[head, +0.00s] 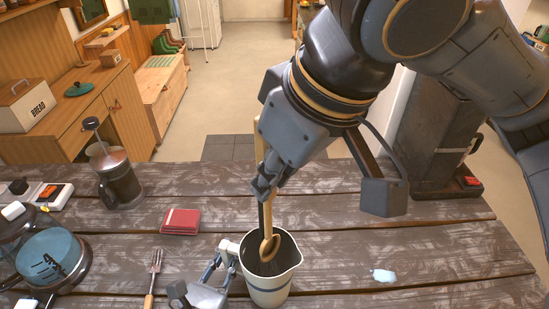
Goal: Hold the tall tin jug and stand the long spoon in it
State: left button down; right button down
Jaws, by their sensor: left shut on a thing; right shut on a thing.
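The tall tin jug (268,292), pale with a dark band, stands upright at the table's front edge in the head view. My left gripper (229,254) is shut on its left rim side. My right gripper (265,190) is shut on the long wooden spoon (269,249), above the jug. The spoon is near upright, with its bowl end down and its handle rising behind the gripper. The bowl end shows within the jug's mouth; how deep it reaches is hard to tell. My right gripper hides the middle of the spoon.
On the wooden table (340,235) are a French press (120,184), a red book (180,221), a fork (153,278) and a glass pot (48,258) to the left. A pale blue patch (383,275) lies to the right. A dark machine (432,145) stands at the back right.

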jog(key=shift+f, duration=4.4)
jog(key=c, duration=1.2)
grip_release()
notch_tip(320, 180, up, 11)
send_over(272, 225)
jog(key=s+d, duration=0.4)
jog(key=shift+w, duration=0.2)
